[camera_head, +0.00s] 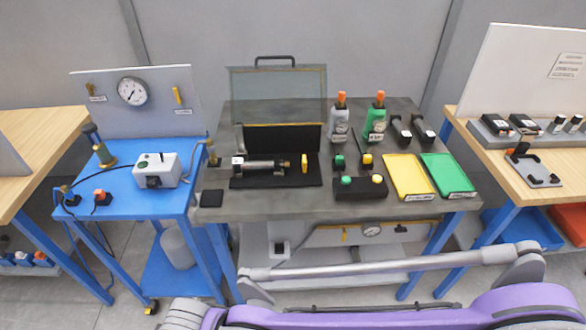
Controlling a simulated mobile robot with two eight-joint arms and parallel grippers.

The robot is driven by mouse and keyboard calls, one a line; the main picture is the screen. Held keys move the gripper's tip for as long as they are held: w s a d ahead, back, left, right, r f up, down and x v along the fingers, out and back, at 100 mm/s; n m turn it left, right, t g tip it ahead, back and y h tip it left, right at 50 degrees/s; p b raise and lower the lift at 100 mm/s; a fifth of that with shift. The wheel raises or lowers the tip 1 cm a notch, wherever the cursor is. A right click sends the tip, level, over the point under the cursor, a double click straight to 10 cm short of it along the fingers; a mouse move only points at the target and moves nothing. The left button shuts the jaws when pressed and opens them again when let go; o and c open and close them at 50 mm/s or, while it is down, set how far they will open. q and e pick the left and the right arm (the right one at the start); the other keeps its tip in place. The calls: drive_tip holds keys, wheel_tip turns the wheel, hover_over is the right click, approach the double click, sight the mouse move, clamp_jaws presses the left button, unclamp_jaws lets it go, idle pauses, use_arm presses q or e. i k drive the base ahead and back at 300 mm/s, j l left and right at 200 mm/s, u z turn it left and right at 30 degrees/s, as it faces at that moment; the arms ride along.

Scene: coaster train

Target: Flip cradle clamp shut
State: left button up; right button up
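On the right wooden table, a grey plate (543,178) carries black cradle-like brackets. A black lever with an orange tip (522,149) stands raised at its left side. The plate looks empty. On the middle grey table, a black fixture (276,181) bears a dark metal cylinder (265,167) lying on its side. A yellow upright piece (304,163) stands at its right end. I cannot tell for certain which of these two is the cradle clamp. Neither of my grippers is in view.
Bottles (375,124), a yellow tray (408,176) and a green tray (447,174) occupy the middle table's right side. A blue cart (118,192) with a grey box (157,169) stands left. A purple and grey structure (400,315) crosses the foreground.

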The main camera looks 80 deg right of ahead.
sight(239, 126)
drive_tip(key=z, duration=2.55)
